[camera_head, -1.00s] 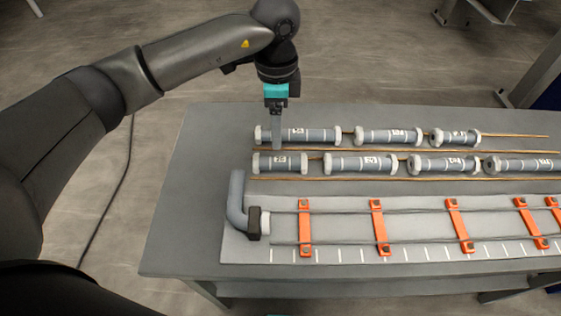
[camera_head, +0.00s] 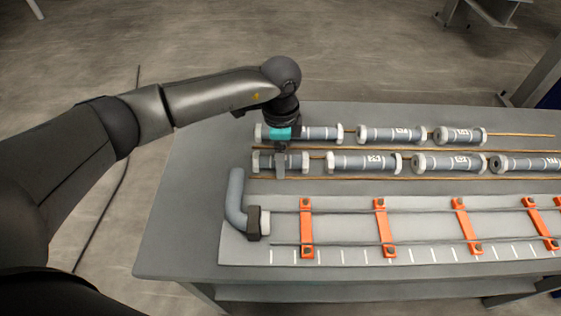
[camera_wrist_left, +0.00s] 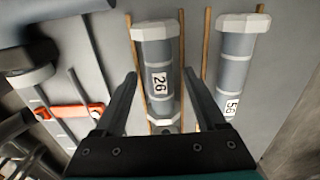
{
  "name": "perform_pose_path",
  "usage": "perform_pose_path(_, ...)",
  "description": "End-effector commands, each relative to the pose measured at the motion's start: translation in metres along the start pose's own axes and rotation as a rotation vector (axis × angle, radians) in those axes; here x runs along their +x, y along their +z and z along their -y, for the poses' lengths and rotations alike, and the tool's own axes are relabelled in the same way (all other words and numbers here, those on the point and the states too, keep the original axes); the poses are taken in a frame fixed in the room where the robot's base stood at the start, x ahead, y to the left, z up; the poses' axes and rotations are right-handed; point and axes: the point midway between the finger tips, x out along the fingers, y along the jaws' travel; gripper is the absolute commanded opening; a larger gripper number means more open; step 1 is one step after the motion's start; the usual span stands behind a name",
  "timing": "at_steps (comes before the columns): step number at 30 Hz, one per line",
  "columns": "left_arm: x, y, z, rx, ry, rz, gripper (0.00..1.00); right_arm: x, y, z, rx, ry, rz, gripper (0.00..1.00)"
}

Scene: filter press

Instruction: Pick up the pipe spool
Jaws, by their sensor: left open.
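Grey pipe spools with white end flanges lie in two rows on the table. My left gripper (camera_head: 280,168) is open over the leftmost, short spool (camera_head: 297,162) of the near row. In the left wrist view, this spool (camera_wrist_left: 155,52) carries a label that reads like 26. The open fingers (camera_wrist_left: 159,74) stand on either side of it, with a visible gap at each side.
Thin wooden rails (camera_head: 405,179) run along the rows. The table's left part (camera_head: 190,215) is clear.

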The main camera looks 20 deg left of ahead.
Motion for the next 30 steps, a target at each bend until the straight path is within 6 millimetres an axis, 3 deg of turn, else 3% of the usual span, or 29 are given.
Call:
perform_pose_path(3, -0.001, -0.0002, 0.0001, 0.0, 0.0, -0.001, 0.72, -0.0004, -0.0024, -0.0035, -0.001, 0.005, -0.004, 0.5)
perform_pose_path(22, -0.0013, -0.0001, 0.0002, 0.0, 0.0, -0.001, 0.01, -0.0005, -0.0033, -0.0105, -0.003, 0.014, -0.005, 0.5)
perform_pose_path(30, -0.0016, -0.0002, 0.0004, 0.0, -0.001, -0.001, 0.0, -0.0004, -0.0045, -0.0049, 0.0, 0.007, -0.006, 0.5)
